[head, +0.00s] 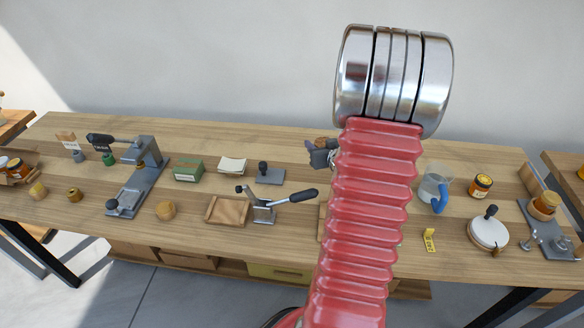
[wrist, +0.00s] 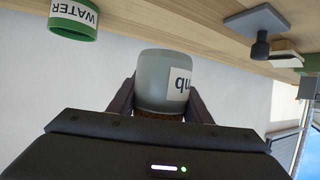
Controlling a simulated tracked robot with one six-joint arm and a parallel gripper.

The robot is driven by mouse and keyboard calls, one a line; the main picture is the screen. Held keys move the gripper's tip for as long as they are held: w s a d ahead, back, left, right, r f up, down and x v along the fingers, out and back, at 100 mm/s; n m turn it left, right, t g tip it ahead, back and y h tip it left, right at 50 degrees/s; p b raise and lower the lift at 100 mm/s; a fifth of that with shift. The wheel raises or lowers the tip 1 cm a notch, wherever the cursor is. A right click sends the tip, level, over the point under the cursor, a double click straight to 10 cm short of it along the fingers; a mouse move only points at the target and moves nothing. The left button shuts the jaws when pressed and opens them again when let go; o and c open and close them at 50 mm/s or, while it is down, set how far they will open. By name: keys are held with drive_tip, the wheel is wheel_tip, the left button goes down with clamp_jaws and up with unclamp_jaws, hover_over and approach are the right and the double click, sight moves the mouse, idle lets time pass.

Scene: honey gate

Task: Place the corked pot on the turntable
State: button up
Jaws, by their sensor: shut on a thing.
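The corked pot (wrist: 160,78) is a pale grey cylinder with a white, partly visible label and a brown speckled cork. It appears upside down in the wrist view, with the cork towards my gripper's body. My gripper (wrist: 163,90) is shut on it, one dark finger on each side. In the head view the gripper (head: 318,152) is small and partly hidden behind my red arm, above the back of the bench. A round white disc (head: 487,235) with a dark knob, likely the turntable, stands at the right of the bench, well apart from the pot.
A clear jug (head: 433,188) with a blue handle and an amber jar (head: 481,186) stand behind the disc. A yellow tag (head: 429,240) lies left of it. A green container marked WATER (wrist: 73,18) is near the pot. My arm hides the middle bench.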

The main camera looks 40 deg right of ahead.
hover_over(317, 175)
drive_tip(key=shift+f, duration=2.7)
drive_tip(key=shift+f, duration=2.1)
drive_tip(key=o, duration=1.2)
drive_tip(key=shift+f, duration=0.1)
drive_tip(key=v, duration=1.2)
